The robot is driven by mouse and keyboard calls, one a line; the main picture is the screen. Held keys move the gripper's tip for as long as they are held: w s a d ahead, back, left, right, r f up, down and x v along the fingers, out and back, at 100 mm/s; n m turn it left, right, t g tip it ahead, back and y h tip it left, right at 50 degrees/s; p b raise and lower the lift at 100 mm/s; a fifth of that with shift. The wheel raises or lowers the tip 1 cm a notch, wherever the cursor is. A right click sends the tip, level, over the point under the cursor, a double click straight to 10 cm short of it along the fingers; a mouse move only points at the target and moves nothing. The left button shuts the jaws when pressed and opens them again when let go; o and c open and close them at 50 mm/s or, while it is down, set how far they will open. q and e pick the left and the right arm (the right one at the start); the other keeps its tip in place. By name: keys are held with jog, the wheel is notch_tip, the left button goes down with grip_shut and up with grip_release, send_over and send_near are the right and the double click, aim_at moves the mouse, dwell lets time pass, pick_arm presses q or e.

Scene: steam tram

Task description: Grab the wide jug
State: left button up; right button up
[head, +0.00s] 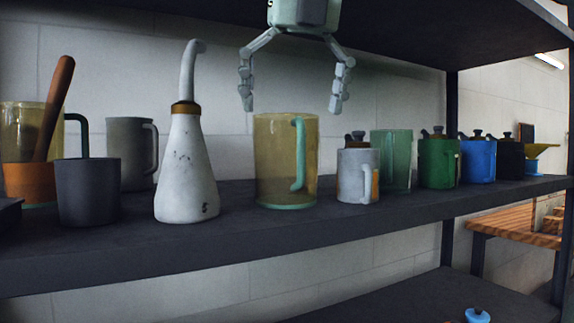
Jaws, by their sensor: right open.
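A wide jug (272,165) of yellowish see-through material, with a pale green handle and base, stands upright on the dark shelf (330,222). My right gripper (292,108) hangs over it, pointing down. Its fingers are spread wide and empty, with the tips a little above the rim in the picture; how far apart in depth they are I cannot tell. A similar yellowish jug (20,122) with a dark green handle stands at the far left, partly hidden. My left gripper is not in view.
A white long-necked oil can (187,170) stands left of the middle jug. A small grey can (357,172) and a green see-through jug (397,155) stand close on its right. Green (438,165) and blue cans (480,162) follow. An upper shelf (400,35) hangs overhead.

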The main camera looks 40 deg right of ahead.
aim_at(288, 138)
jog(key=x, duration=0.3)
jog(key=w+x, duration=0.1)
jog(key=x, duration=0.1)
jog(key=shift+w+d, duration=0.1)
jog(key=shift+d, duration=0.3)
jog(key=c, duration=1.1)
